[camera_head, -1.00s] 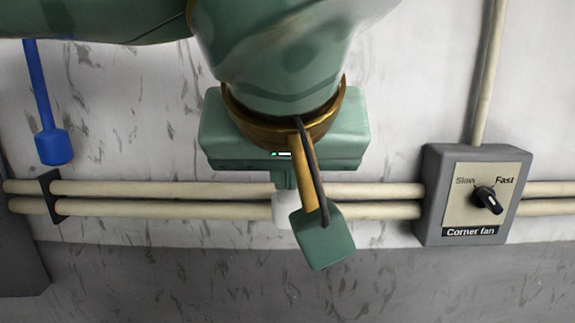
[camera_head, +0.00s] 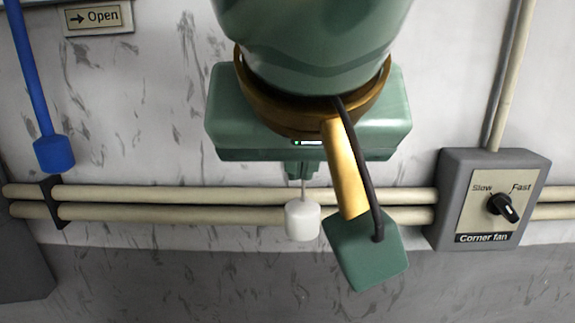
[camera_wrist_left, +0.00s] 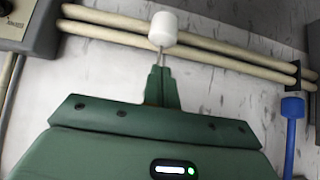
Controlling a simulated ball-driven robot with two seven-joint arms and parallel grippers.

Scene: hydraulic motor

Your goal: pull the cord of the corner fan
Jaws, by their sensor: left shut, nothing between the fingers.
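The fan's pull cord (camera_head: 304,188) is a thin line with a white, rounded end piece (camera_head: 302,220) hanging in front of the wall pipes. My green left gripper (camera_head: 301,173) is just above the end piece, its fingers shut with nothing seen between them. In the left wrist view, the fingertips (camera_wrist_left: 161,74) are close to the cord (camera_wrist_left: 160,52), and the white end piece (camera_wrist_left: 163,28) lies beyond them. Whether the fingers touch the cord cannot be told. The cord's upper part is hidden behind my gripper. My right gripper is not in view.
A grey Corner fan box (camera_head: 487,200) with a black Slow/Fast knob (camera_head: 503,207) is at the right. Two pale pipes (camera_head: 150,203) run along the wall.

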